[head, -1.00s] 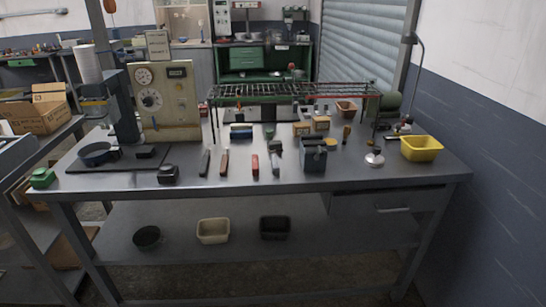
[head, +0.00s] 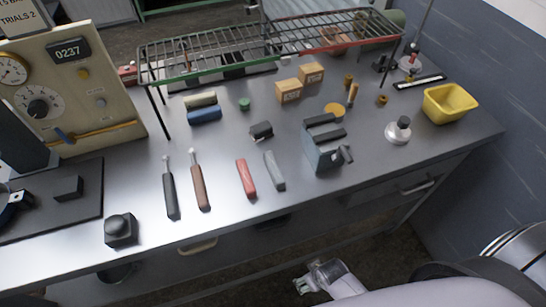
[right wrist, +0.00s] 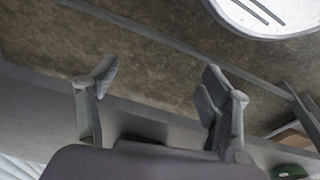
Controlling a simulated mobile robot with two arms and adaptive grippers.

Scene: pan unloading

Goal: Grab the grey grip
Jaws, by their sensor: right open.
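The grey grip (head: 274,171) lies on the metal workbench (head: 235,219) near its front edge, in the head view. It is just right of a red grip (head: 246,178). My right gripper (head: 303,284) is low in the head view, in front of the bench and apart from the grey grip. In the right wrist view my right gripper (right wrist: 160,78) is open with nothing between its fingers. The grey grip cannot be made out in that view. My left gripper is not in view.
A black-handled tool (head: 171,193) and a brown-handled tool (head: 201,186) lie left of the red grip. A grey-blue block (head: 321,155) stands to the right. A wire rack (head: 270,45) spans the back; a yellow bin (head: 450,103) sits far right. Bare bench surface lies before the grips.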

